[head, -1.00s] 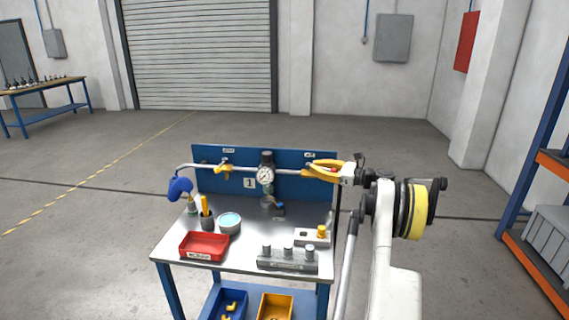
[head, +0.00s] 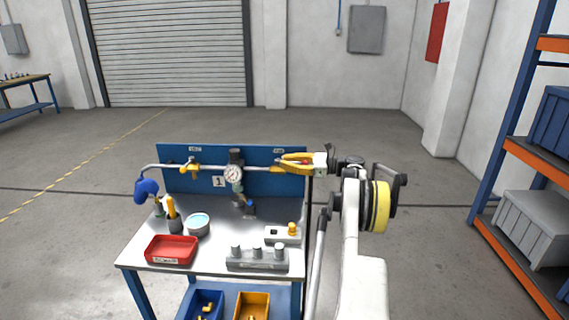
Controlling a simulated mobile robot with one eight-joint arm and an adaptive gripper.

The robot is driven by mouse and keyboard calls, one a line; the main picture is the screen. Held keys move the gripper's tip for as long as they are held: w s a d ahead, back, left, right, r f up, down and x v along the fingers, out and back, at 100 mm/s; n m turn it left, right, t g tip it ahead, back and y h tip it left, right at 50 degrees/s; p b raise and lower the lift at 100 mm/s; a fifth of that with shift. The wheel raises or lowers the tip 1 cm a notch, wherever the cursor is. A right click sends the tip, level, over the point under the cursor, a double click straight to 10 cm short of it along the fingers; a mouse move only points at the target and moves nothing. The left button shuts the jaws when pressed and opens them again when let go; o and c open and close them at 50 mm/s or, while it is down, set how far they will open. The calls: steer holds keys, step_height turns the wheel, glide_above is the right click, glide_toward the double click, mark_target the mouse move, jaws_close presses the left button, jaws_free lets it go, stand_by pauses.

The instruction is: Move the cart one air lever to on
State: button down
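The cart numbered 1 has a blue back panel (head: 265,184) carrying a horizontal pipe (head: 212,168) with a round gauge (head: 233,174) in the middle. A yellow valve lever (head: 190,165) sits on the pipe left of the gauge. Another yellow valve part (head: 281,169) shows on the right end of the pipe. Small labels sit above both, too small to read. My gripper (head: 281,160), with yellow fingers, reaches in from the right, its tips at or close to the right valve. The fingers cover part of that valve, so its lever position and any contact are unclear.
The cart top (head: 140,252) holds a red tray (head: 171,251), a bowl (head: 198,225), a cup with a yellow-handled tool (head: 174,220) and a grey block with pegs (head: 257,260). A blue nozzle (head: 147,188) hangs at the left. A shelf rack (head: 508,150) stands far right.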

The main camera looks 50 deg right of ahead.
steer(key=c, duration=1.5)
jaws_free()
steer(key=shift+c, duration=0.2)
steer(key=v, duration=1.2)
